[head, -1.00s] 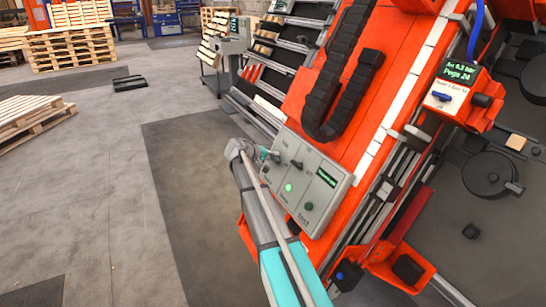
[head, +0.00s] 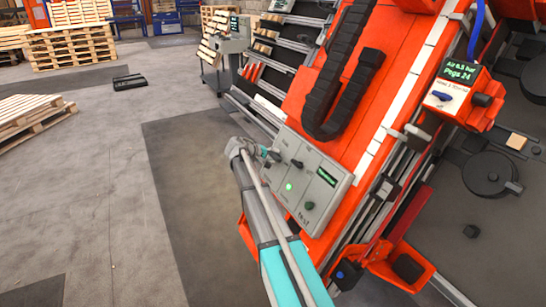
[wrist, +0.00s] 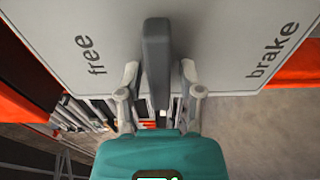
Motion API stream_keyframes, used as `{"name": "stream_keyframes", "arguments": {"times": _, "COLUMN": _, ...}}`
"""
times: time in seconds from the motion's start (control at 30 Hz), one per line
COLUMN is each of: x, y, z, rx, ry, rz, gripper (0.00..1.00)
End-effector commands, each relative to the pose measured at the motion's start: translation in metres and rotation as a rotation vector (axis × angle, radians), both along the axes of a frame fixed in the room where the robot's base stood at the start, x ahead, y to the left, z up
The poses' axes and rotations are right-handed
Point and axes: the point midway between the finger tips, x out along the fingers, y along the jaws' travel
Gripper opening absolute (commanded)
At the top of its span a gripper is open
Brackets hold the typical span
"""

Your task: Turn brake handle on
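The brake handle (wrist: 156,60) is a dark grey lever on a pale panel (wrist: 215,40), seen in the wrist view. It stands between the printed words "free" on the left and "brake" on the right. My gripper (wrist: 160,72) has one finger on each side of the handle, with a small gap showing on both sides; it looks open around it. In the head view my gripper (head: 264,153) is at the upper left edge of the grey control panel (head: 310,190). The handle is hard to make out there.
The control panel has a lit green button (head: 289,187), dark knobs and a small display (head: 327,177). The orange gantry (head: 370,95) and a black cable chain (head: 345,90) rise behind it. An orange air unit (head: 462,98) is at the right. Open floor (head: 90,200) lies left.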

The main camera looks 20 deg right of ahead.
Motion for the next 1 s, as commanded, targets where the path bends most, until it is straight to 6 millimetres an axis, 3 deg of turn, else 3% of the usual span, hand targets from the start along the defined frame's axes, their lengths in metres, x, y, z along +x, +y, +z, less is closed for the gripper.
{"name": "stream_keyframes", "arguments": {"times": 0.57, "x": -0.0008, "y": -0.0002, "z": -0.0001, "rx": 0.002, "ry": -0.020, "rz": -0.013, "gripper": 0.60}}
{"name": "stream_keyframes", "arguments": {"times": 1.0, "x": -0.0008, "y": -0.0005, "z": 0.0001, "rx": 0.016, "ry": -0.205, "rz": -0.112, "gripper": 0.60}}
